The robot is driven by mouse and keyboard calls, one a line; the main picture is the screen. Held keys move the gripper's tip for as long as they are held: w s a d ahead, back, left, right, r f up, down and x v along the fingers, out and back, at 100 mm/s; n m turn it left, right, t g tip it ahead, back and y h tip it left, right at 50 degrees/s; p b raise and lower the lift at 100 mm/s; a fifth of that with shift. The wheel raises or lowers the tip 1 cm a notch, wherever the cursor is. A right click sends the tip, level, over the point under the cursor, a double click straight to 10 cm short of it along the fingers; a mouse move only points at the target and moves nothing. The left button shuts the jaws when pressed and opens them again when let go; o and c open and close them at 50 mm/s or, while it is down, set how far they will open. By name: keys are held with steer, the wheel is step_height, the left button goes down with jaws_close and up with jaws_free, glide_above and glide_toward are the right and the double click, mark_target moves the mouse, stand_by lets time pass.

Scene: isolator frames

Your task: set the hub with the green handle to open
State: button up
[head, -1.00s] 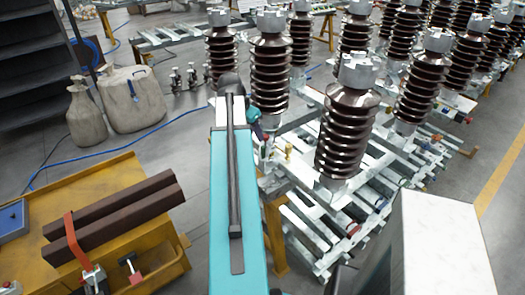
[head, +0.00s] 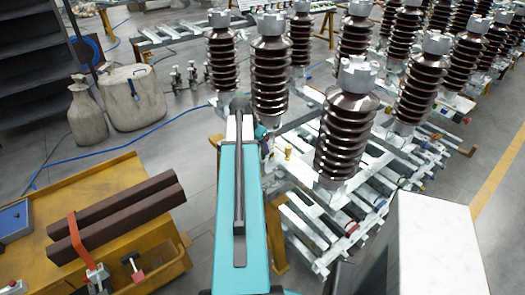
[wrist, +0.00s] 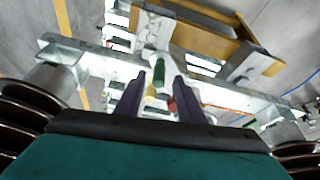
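In the wrist view the green handle (wrist: 161,67) shows as a short green grip on the pale metal frame, between the tips of my two dark fingers. My gripper (wrist: 158,82) is open, with a gap on both sides of the green handle; I cannot tell how far the handle lies beyond the tips. A yellow handle (wrist: 150,93) and a red handle (wrist: 172,104) show lower between the fingers. The hub under the green handle is mostly hidden. In the head view my arm covers most of this spot.
Brown ribbed insulators (head: 347,135) stand in rows on metal frames, close on the right of my arm. A yellow cart (head: 110,235) with dark bars (head: 120,210) is at the left. A white box (head: 435,245) is at lower right. Grey floor is open between.

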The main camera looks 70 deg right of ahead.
mark_target(263, 159)
steer(key=shift+p+x, duration=0.55)
steer(key=shift+x, duration=1.4)
